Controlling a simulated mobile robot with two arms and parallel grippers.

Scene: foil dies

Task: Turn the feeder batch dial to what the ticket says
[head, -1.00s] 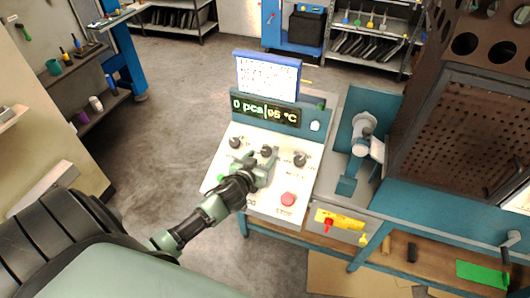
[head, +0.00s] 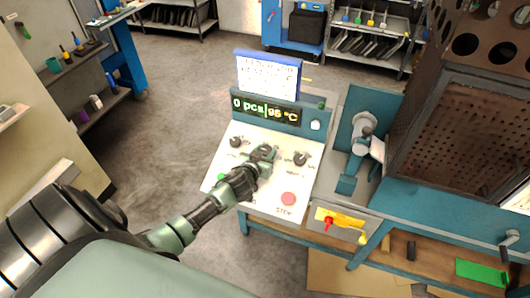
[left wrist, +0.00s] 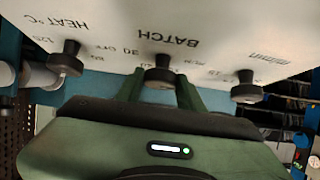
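The batch dial (left wrist: 162,73) is a black knob under the word BATCH on the white panel, which looks upside down in the left wrist view. My left gripper (left wrist: 160,82) is open, with one green finger on each side of the dial and small gaps showing. In the head view my left gripper (head: 264,153) covers the middle dial. The ticket (head: 268,77) is a white sheet on a blue holder above the display; its text is too small to read. The display (head: 265,109) reads 0 pcs and 95 °C. My right gripper is not in view.
The heat dial (head: 300,158) and the m/min dial (head: 236,142) flank the middle one. A red stop button (head: 288,199) and a green button (head: 221,177) sit lower on the panel. A grey press-like device (head: 362,150) stands to the right.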

